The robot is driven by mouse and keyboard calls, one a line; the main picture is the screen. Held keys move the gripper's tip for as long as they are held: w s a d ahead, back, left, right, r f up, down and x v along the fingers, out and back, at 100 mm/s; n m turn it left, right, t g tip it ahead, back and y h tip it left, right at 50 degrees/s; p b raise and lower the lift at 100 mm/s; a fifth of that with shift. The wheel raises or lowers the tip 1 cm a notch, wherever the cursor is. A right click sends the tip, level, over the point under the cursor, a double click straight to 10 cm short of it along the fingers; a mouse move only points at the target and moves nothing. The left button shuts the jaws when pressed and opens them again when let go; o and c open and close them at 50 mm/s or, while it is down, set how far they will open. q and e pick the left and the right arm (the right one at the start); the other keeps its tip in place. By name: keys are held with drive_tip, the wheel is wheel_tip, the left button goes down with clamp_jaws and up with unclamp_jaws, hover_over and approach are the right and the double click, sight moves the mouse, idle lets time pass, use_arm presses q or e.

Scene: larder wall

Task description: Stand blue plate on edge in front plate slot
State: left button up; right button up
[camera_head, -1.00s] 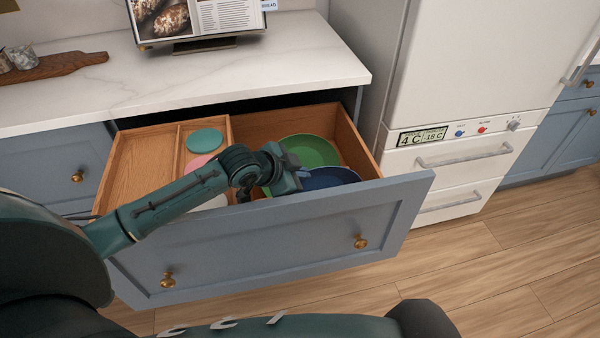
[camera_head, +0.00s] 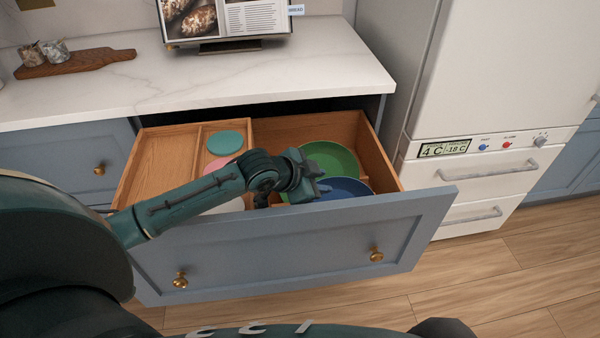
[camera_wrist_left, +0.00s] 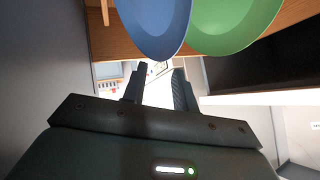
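The blue plate (camera_head: 346,187) lies in the right compartment of the open drawer, near its front wall. My left gripper (camera_head: 322,186) is at its left side and hides part of it. In the left wrist view the blue plate (camera_wrist_left: 155,25) is at the top, its rim close to the fingertips. My left gripper (camera_wrist_left: 158,78) is open there, with a clear gap and nothing between its fingers. A green plate (camera_head: 332,158) is behind the blue one and also shows in the wrist view (camera_wrist_left: 232,25). I cannot make out the front plate slot. My right gripper is not in view.
The wooden drawer (camera_head: 150,165) has a blue-grey front (camera_head: 290,250). Its narrower middle compartment holds a teal round item (camera_head: 224,141), a pink one (camera_head: 219,164) and a white one. The left compartment looks empty. The countertop (camera_head: 250,85) overhangs the drawer's back; a fridge (camera_head: 480,150) stands right.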

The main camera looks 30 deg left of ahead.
use_arm(q)
drive_tip(key=p+v, duration=0.1)
drive_tip(key=v, duration=1.2)
drive_tip(key=shift+w, duration=0.2)
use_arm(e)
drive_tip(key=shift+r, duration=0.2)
use_arm(q)
drive_tip(key=shift+a, duration=0.1)
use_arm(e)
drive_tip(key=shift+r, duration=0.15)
